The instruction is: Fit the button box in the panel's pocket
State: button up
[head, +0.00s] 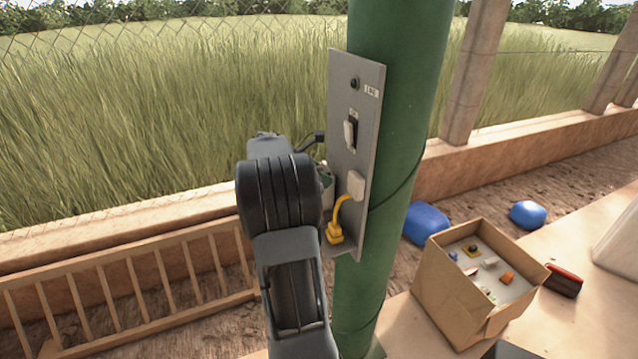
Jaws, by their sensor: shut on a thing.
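The grey panel (343,165) stands upright on a green post. It bears a round black button near its top, a black-and-white switch (351,132) below that, and a white block (356,185) lower down. A yellow plug (335,232) with a yellow cable sits near its lower edge. My gripper is close to the panel's left side, mostly hidden behind my dark arm; its fingertips do not show clearly. A small grey-green piece (326,180) shows between my arm and the panel, apparently the held button box, mostly hidden. The pocket cannot be made out.
The green post (395,60) stands behind the panel. An open carton (450,295) with several small parts is at the lower right, beside a red-and-black thing (563,281). Blue bundles (427,222) lie behind it. A low wooden railing (130,280) is at left.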

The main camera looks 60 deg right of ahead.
jog(key=shift+f, duration=1.45)
jog(key=shift+f, duration=0.1)
jog(key=o, duration=1.7)
jog(key=shift+c, duration=0.2)
jog(key=v, duration=1.2)
jog(key=s+a+f+m+t+y, duration=0.2)
jog(key=a+m+t+y, duration=0.1)
jog(key=a, duration=0.9)
jog(key=s+a+f+m+t+y, duration=0.2)
jog(key=a+m+t, duration=0.2)
jog(key=a, duration=0.7)
jog(key=s+a+f+m+t+y, duration=0.2)
jog(key=a+m+t+y, duration=0.1)
jog(key=a, duration=0.9)
jog(key=shift+s+a+f+m+t+y+b, duration=0.2)
jog(key=shift+a+f+m+t+y+b, duration=0.1)
jog(key=shift+a+f+m+b, duration=0.1)
